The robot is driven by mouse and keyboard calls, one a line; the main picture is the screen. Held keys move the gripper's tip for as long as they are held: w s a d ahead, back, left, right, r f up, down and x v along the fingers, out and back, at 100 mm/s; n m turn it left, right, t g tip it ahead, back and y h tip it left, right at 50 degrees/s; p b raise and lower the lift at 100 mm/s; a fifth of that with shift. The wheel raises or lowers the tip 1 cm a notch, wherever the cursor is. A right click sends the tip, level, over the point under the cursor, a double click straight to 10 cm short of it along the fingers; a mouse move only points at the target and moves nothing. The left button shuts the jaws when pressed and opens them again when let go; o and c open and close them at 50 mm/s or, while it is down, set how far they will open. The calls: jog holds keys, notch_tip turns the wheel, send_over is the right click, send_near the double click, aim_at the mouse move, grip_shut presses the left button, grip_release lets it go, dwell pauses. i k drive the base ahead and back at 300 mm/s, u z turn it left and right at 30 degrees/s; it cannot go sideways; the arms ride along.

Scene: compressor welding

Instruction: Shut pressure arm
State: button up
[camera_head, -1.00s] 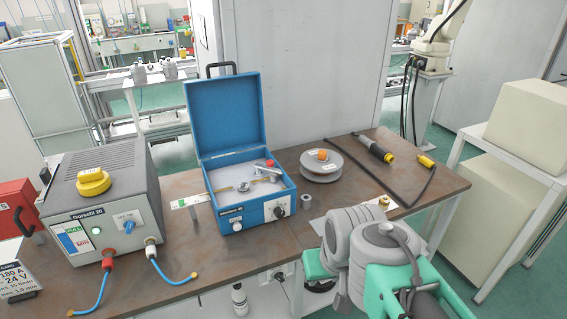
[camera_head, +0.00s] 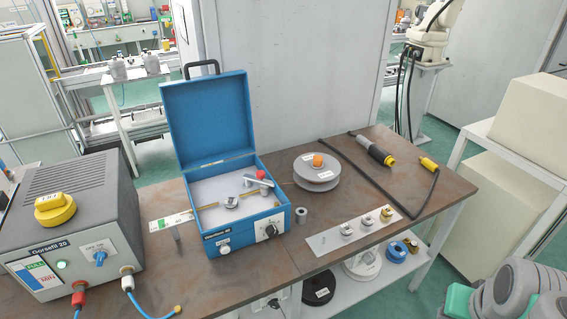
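The blue case (camera_head: 231,227) stands on the brown bench with its lid up and leaning back. In its white tray lies a long thin brass-coloured bar. A small metal arm with a red knob (camera_head: 261,174), apparently the pressure arm, sits at the tray's right side. A small metal block (camera_head: 231,202) sits left of it near the bar. I cannot tell how far the arm is raised. My gripper is out of view; only grey and green parts of my arm show at the lower right, well away from the case.
A grey spool (camera_head: 317,175), a small cylinder (camera_head: 301,215), a plate with several small parts (camera_head: 325,244) and a cabled torch (camera_head: 377,154) lie right. A shelf with reels runs below the bench's right end.

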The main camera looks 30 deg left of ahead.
aim_at(260, 175)
jog(key=i, duration=0.75)
jog(key=u, duration=2.2)
jog(key=i, duration=0.5)
jog(key=z, duration=0.05)
